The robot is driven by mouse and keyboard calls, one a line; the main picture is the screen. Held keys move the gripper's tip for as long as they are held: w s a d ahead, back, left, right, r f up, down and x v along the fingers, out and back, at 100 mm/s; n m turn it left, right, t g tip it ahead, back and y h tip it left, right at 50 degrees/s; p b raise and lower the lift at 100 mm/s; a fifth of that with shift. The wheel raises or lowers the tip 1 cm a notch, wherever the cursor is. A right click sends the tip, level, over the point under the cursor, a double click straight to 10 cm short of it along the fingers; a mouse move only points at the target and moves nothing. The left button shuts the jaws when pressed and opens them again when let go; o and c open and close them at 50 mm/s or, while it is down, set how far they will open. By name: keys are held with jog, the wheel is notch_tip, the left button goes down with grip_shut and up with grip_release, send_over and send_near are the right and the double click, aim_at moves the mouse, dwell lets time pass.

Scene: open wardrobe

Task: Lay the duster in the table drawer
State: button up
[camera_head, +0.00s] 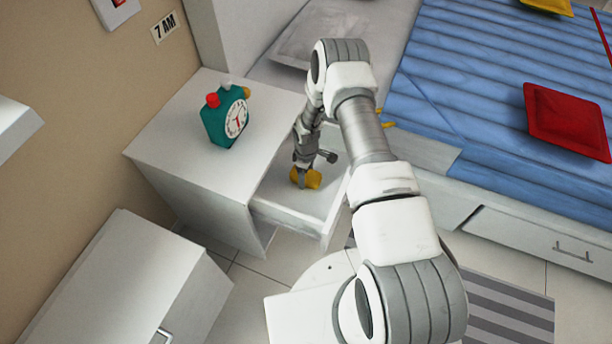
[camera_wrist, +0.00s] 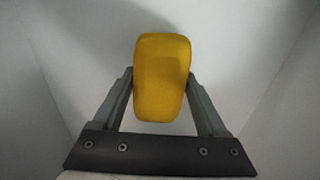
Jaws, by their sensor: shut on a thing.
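The duster (camera_head: 313,180) is a small yellow block at the tip of my gripper (camera_head: 302,176) in the head view. In the wrist view the yellow duster (camera_wrist: 161,75) sits between the two grey fingers of my gripper (camera_wrist: 161,85), which touch its sides. My gripper is shut on it. The table drawer (camera_head: 285,212) is pulled open from the white bedside table (camera_head: 192,168). The duster is inside the outline of the open drawer, low over its floor. I cannot tell whether it touches the drawer floor. My arm hides part of the drawer's right side.
A green alarm clock (camera_head: 226,118) stands on the bedside table. The bed with a blue cover (camera_head: 470,80) and a red cushion (camera_head: 566,121) is at the right. A white cabinet (camera_head: 135,285) stands at the lower left. A striped grey rug (camera_head: 508,308) lies on the floor.

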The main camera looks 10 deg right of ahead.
jog(key=shift+f, duration=0.1)
jog(key=o, duration=1.1)
